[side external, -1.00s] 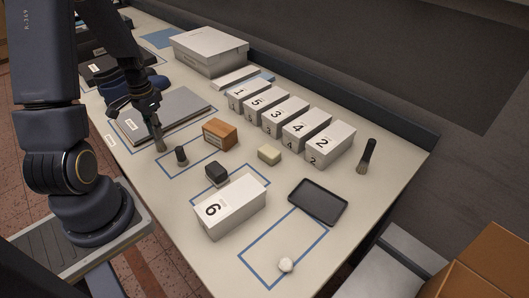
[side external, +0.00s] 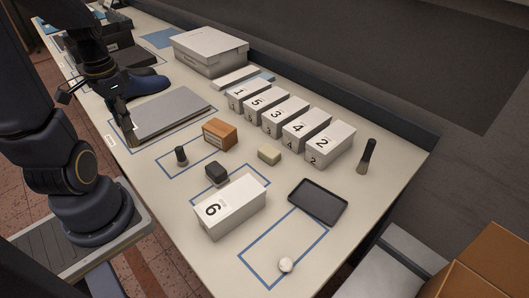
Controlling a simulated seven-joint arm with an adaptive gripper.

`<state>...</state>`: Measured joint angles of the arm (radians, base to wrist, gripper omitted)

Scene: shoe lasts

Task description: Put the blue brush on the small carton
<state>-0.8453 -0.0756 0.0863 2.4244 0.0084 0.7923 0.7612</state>
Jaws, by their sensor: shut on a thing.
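My gripper (side external: 118,108) is at the left of the table, shut on a brush (side external: 131,138). The brush hangs down with its tan bristles lowest, by the left end of the grey flat case. The gripper hides its handle, so I cannot tell its colour. A second brush (side external: 367,156) with a dark handle stands upright at the right. Several white numbered cartons (side external: 330,142) stand in a row at the back, and another, marked 6 (side external: 231,207), lies nearer the front. I cannot tell which is the small carton.
The grey flat case (side external: 172,112) lies beside my gripper, with a dark blue last (side external: 148,83) behind. A brown block (side external: 220,134), black block (side external: 217,171), cream block (side external: 269,154) and dark tray (side external: 318,201) occupy the middle. The front right is mostly clear.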

